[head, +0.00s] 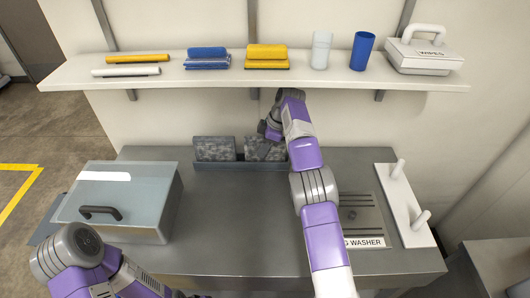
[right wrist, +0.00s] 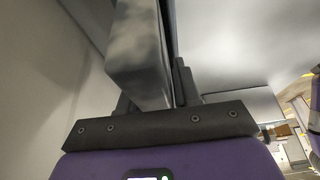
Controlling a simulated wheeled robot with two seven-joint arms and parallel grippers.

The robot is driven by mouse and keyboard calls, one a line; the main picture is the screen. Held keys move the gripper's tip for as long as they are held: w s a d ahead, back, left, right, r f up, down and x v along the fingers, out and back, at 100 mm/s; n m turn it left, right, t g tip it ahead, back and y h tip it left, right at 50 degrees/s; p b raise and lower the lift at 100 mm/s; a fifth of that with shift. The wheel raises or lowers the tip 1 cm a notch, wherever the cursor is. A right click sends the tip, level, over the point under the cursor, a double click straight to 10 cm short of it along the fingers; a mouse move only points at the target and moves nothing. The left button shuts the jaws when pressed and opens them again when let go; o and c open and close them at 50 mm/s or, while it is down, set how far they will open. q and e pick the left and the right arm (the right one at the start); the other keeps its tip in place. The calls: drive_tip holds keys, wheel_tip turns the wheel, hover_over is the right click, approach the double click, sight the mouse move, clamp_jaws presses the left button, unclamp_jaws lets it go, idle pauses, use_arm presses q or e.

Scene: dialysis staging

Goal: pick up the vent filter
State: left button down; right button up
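Two mottled grey blocks, which look like the filters, stand side by side in a dark rack at the back of the steel table: a left block (head: 214,149) and a right block (head: 262,150). I cannot tell by label which is the vent filter. My right gripper (head: 268,132) is at the top of the right block, partly hidden by its own wrist. In the right wrist view a grey block (right wrist: 138,50) lies between the fingers of the right gripper (right wrist: 155,90); firm contact on both sides is not clear. My left arm is at the lower left; its fingertips are out of view.
A grey lidded bin (head: 125,195) stands left. A white board with two pegs (head: 405,205) and a washer panel (head: 362,222) are at right. The table middle is clear.

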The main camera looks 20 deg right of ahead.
clamp_jaws()
drive_tip(key=shift+r, duration=0.1)
drive_tip(key=shift+r, duration=0.1)
drive_tip(key=t+b, duration=0.1)
drive_tip(key=s+r+t+b, duration=0.1)
drive_tip(key=b, duration=0.1)
drive_tip(key=shift+s+a+r, duration=0.2)
drive_tip(key=shift+a+r, duration=0.05)
idle(0.4)
